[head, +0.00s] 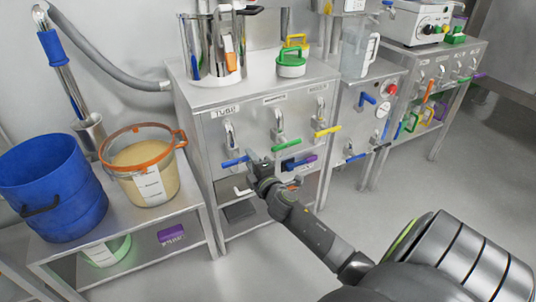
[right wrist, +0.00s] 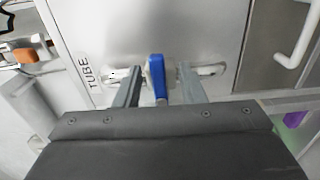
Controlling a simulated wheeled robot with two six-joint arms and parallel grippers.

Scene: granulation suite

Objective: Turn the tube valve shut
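The tube valve is on the front of the steel cabinet (head: 262,135), below the label reading TUBE. Its blue lever (head: 235,161) lies nearly level in the head view, under a silver pipe fitting (head: 230,133). My right gripper (head: 258,162) is at the right end of this lever. In the right wrist view, the blue lever (right wrist: 156,76) points between the two fingers of my right gripper (right wrist: 158,88), with a gap on each side. The gripper is open and not closed on it. My left gripper is not in view.
A green lever (head: 286,146) and a yellow lever (head: 327,131) sit right of the blue one on the same panel. A blue bucket (head: 50,185) and an orange-rimmed tub (head: 145,165) stand on the left bench.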

